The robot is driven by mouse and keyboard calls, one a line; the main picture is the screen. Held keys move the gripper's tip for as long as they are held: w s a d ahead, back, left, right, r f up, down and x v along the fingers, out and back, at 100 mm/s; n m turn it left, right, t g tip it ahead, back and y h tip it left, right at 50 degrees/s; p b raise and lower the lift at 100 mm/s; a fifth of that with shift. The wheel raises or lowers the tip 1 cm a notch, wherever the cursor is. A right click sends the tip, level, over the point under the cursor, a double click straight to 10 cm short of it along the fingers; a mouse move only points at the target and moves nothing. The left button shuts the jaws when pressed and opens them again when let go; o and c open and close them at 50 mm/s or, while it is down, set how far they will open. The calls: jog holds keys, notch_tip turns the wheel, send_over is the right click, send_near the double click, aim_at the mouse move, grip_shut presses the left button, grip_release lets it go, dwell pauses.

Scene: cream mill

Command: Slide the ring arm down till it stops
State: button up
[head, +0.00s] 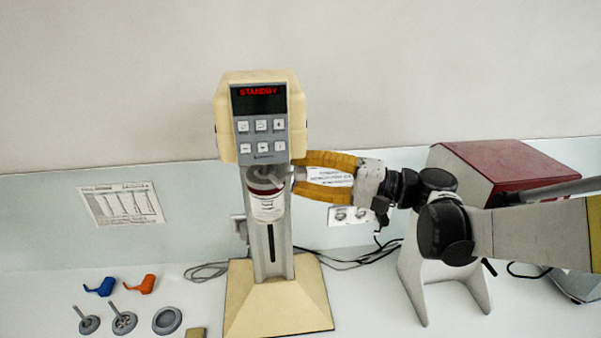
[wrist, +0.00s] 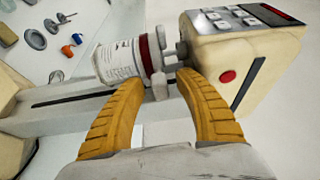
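The mixer (head: 265,115) has a cream head with a STANDBY display, a grey slotted column and a cream base. Under its head, the grey ring arm (head: 267,183) is around a white jar with a dark red top (head: 267,207). In the wrist view the ring arm's pale end (wrist: 160,86) and the jar (wrist: 120,60) are just beyond the fingertips. My gripper (head: 296,175) comes in from the right, level with the ring arm. Its yellow fingers are apart, with the tips (wrist: 163,80) near the ring arm's end; I cannot tell whether they touch it.
A dark red and white machine (head: 495,165) stands on the right, behind my arm. Cables (head: 345,262) run behind the column to wall sockets.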

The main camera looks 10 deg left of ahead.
grip_shut()
notch_tip(320, 180, down, 6)
jog(key=b, duration=0.5)
grip_release()
